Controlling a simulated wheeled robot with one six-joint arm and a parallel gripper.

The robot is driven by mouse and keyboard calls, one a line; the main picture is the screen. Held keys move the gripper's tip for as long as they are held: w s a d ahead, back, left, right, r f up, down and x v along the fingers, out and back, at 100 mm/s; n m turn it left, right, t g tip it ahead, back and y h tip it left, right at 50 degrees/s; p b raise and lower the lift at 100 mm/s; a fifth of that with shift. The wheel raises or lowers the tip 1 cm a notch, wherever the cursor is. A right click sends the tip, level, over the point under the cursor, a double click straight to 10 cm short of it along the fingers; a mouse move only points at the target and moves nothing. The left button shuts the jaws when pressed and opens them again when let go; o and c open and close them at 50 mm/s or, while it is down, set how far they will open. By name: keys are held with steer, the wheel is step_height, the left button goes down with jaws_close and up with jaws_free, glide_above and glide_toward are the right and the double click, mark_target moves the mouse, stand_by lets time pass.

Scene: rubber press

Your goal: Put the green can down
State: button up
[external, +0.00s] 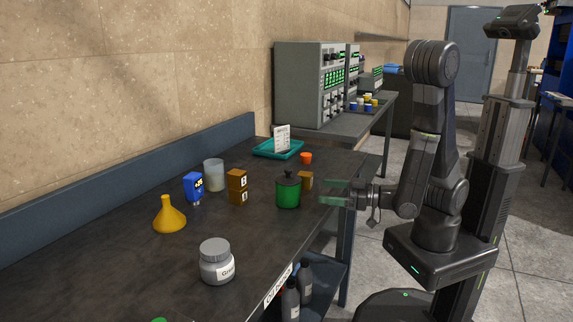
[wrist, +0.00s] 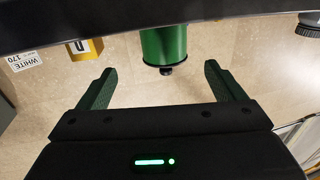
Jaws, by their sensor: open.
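The green can (external: 288,191), with a dark knobbed lid, stands upright on the dark workbench near its front edge. In the wrist view the can (wrist: 164,44) shows just beyond the fingertips, between their lines and apart from both. My gripper (external: 333,191) is open and empty, to the right of the can at about its height. In the wrist view my gripper (wrist: 160,74) has its two green fingers spread wide with nothing between them.
A grey jar (external: 217,261), yellow funnel (external: 169,216), blue device (external: 194,186), clear beaker (external: 214,174), orange cup (external: 306,158) and teal tray (external: 270,152) share the bench (external: 115,262). The front left is mostly bare.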

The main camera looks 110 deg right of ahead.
steer(key=shift+o, duration=0.4)
steer(key=shift+v, duration=1.65)
